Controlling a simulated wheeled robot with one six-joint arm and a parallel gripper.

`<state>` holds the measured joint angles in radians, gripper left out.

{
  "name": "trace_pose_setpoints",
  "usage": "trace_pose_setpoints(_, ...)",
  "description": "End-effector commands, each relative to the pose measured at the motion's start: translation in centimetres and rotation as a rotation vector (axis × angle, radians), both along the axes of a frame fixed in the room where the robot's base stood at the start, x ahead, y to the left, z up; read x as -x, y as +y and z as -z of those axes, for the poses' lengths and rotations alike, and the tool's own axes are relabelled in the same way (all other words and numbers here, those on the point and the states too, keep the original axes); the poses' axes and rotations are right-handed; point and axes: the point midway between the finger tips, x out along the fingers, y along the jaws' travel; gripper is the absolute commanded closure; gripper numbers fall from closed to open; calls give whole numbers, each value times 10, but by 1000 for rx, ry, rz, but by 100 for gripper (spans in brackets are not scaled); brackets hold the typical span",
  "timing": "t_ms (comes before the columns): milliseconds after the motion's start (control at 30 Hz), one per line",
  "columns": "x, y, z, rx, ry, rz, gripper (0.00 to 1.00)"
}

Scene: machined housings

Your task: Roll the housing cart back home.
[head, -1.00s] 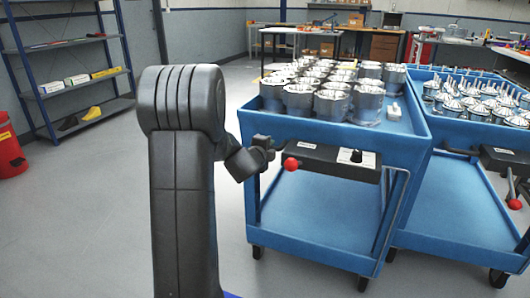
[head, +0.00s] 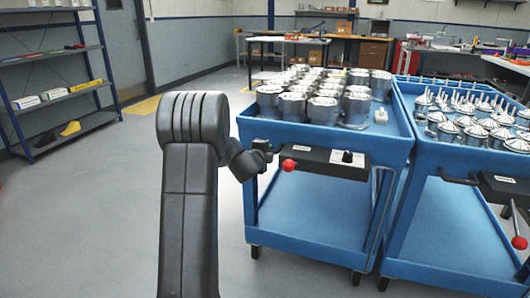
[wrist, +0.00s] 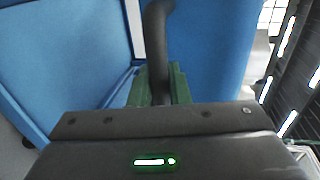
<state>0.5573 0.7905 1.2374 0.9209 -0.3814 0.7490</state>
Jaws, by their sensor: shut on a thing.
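The blue housing cart (head: 315,217) stands in front of me in the head view. Its top tray holds several silver cylindrical housings (head: 325,108). A dark console (head: 325,161) with a red knob (head: 289,165) is on its near side. My gripper (head: 262,148) is at the near left corner of this cart, left of the red knob. In the wrist view my gripper's green fingers (wrist: 160,82) are shut around a black handle (wrist: 157,45), with blue cart panels behind it. The fingertips are small and partly hidden in the head view.
A second blue cart (head: 440,225) with several stemmed parts (head: 470,110) stands close on the right, with little gap. A shelf rack (head: 60,92) stands at the left. Workbenches (head: 365,45) line the back. The grey floor (head: 110,210) on the left is clear.

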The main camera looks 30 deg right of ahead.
Motion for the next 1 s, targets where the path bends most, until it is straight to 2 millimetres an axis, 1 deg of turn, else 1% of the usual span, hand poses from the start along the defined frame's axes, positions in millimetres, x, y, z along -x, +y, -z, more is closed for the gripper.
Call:
trace_pose_setpoints(133,-2,-3,0,-1,0,1,100)
trace_pose_setpoints(467,-2,-3,1,-1,1,0,100)
trace_pose_setpoints(500,-2,-3,1,-1,1,0,78)
trace_pose_setpoints(567,-2,-3,1,-1,1,0,66)
trace_pose_setpoints(600,-2,-3,1,-1,1,0,64)
trace_pose_setpoints(867,-2,-2,0,-1,1,0,64)
trace_pose_setpoints(1000,3,5,-1,-1,2,-1,64)
